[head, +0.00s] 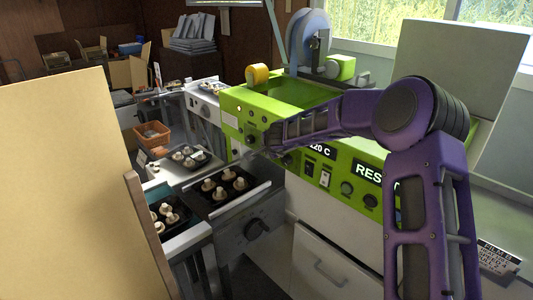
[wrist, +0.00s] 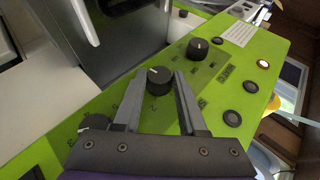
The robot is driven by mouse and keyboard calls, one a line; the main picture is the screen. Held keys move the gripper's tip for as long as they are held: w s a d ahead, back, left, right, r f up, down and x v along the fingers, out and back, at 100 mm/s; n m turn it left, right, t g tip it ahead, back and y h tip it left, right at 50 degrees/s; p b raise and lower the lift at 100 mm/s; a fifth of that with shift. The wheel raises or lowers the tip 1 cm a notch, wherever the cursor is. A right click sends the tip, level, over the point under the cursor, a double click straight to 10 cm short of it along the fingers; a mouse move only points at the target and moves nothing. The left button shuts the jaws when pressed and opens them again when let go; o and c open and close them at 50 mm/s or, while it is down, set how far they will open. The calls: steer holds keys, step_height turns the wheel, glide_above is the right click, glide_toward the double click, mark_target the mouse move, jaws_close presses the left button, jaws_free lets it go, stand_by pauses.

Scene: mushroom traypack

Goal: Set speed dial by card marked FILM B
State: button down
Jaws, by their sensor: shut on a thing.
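My gripper (wrist: 163,76) has its two fingers on either side of a black dial (wrist: 159,80) with a white pointer line, on the green machine panel. It is shut on this dial. In the head view, my gripper (head: 266,147) reaches the left part of the green panel (head: 235,104); the held dial cannot be made out there.
Other black dials sit beside the held one, one (wrist: 197,47) farther up and one (wrist: 95,122) at lower left. Push buttons (wrist: 250,87) and a lit lamp (wrist: 263,65) are on the right. Mushroom trays (head: 228,198) stand left of the machine. A beige board (head: 65,190) blocks the left foreground.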

stand_by(0.3)
steer(key=shift+c, duration=2.4)
jaws_free()
steer(key=p+v, duration=0.3)
steer(key=v, duration=1.4)
steer(key=shift+d, duration=0.15)
steer(key=shift+s+r, duration=0.1)
steer(key=shift+s, duration=0.05)
